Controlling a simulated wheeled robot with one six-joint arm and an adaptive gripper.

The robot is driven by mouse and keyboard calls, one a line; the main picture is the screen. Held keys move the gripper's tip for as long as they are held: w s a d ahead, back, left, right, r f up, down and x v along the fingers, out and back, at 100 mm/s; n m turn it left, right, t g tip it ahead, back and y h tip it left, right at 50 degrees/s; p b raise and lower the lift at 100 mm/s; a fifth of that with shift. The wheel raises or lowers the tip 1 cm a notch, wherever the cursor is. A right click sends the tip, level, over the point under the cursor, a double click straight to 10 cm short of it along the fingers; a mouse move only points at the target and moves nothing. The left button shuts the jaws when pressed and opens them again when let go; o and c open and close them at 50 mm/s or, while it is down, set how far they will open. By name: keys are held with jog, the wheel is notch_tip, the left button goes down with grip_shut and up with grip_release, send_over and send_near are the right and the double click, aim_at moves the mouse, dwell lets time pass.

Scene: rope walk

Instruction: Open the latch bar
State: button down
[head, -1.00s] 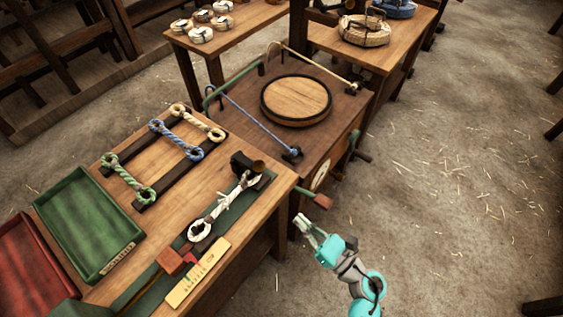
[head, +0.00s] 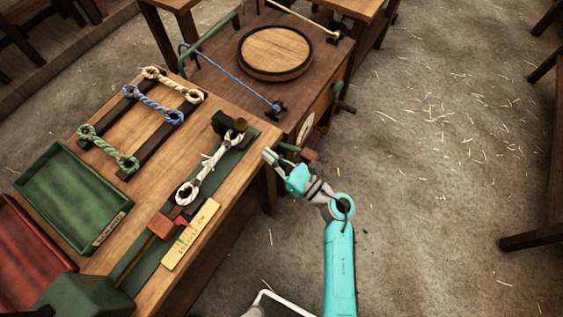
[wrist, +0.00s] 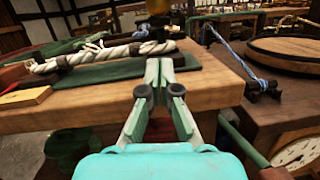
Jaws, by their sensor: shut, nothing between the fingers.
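My gripper (head: 270,156) is shut and empty at the right edge of the workbench. In the wrist view its fingertips (wrist: 159,72) meet in front of the bench edge, below the white rope. A green bar (head: 288,147) with a reddish-brown end block (head: 309,154) sticks out low from the side of the turntable stand, just beyond my gripper. In the wrist view the green bar (wrist: 242,148) runs at the lower right, apart from my fingers. I cannot tell for certain that it is the latch bar.
The workbench (head: 228,95) carries a white rope (head: 205,170) in a fixture, a rack of rope pieces and a green tray (head: 70,195). A round wooden turntable (head: 275,52) and a dial (wrist: 298,152) are on the stand.

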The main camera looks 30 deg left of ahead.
aim_at(245, 130)
jog(key=x, duration=0.3)
jog(key=shift+a, duration=0.25)
jog(key=a+r, duration=0.1)
jog(key=r, duration=0.1)
jog(key=shift+w+a+r, duration=0.2)
jog(key=shift+a+r, duration=0.15)
jog(key=shift+a, duration=0.05)
jog(key=shift+w+a+r, duration=0.1)
jog(key=shift+a+r, duration=0.15)
jog(key=shift+r, duration=0.1)
jog(key=shift+r, duration=0.2)
jog(key=shift+r+h, duration=0.2)
jog(key=shift+h, duration=0.1)
